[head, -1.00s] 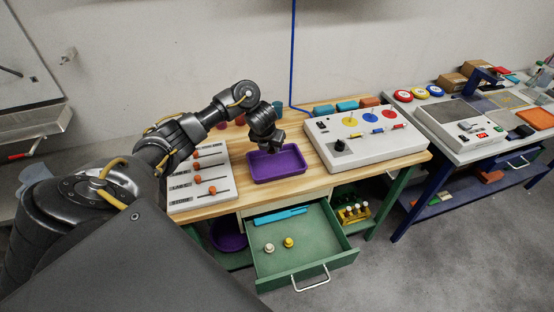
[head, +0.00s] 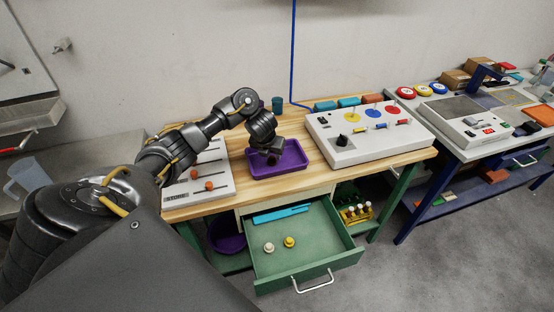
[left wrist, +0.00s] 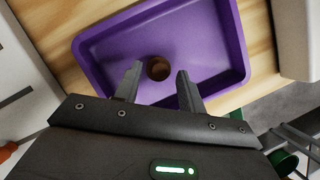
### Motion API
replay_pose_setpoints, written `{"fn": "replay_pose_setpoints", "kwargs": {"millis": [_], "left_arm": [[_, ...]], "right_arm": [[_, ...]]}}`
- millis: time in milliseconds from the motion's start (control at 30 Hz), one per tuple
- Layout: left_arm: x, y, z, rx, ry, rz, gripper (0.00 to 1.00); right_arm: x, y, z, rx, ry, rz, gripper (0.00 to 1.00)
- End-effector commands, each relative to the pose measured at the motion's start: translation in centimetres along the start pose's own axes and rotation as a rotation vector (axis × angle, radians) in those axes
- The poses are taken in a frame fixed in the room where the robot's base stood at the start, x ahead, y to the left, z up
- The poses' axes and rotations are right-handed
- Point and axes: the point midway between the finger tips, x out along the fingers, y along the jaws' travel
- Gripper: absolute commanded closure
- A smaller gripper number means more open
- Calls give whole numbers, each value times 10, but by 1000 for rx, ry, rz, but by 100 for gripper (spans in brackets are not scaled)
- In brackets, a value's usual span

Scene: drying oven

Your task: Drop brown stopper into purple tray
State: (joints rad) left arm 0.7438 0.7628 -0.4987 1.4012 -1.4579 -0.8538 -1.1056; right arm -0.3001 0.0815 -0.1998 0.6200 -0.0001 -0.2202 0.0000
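The purple tray (head: 295,165) lies on the wooden bench top, and it fills much of the left wrist view (left wrist: 228,50). My left gripper (head: 268,155) is over the tray's left part. In the left wrist view its two fingers (left wrist: 160,80) are apart. The brown stopper (left wrist: 158,68) shows between and just past the fingertips, with a gap on each side, against the tray's floor. I cannot tell whether it rests on the floor or is just above it. In the head view the gripper mostly hides it. My right gripper is not in view.
A white panel with sliders (head: 205,170) stands left of the tray, a white control box (head: 365,145) right of it. Below, a green drawer (head: 320,255) is open, holding a white stopper (head: 268,247) and a yellow one (head: 289,242). A blue cup (head: 277,104) stands behind.

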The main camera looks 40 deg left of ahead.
Motion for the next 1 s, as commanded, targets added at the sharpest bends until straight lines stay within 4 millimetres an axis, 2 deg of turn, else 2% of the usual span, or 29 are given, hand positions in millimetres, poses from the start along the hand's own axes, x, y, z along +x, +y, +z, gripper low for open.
{"fn": "replay_pose_setpoints", "kwargs": {"millis": [33,100,433,567,733,1000], "left_arm": [[0,0,0,0,0,0,53],[0,0,0,0,0,0,45],[-6,0,2,1,-2,0,45],[-26,1,5,4,-5,2,45],[-61,1,4,5,-5,2,45],[-100,0,2,3,-3,0,45]], "right_arm": [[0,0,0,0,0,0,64],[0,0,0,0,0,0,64],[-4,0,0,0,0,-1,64],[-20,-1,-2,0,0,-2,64],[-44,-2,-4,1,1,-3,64],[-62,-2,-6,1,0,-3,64]]}}
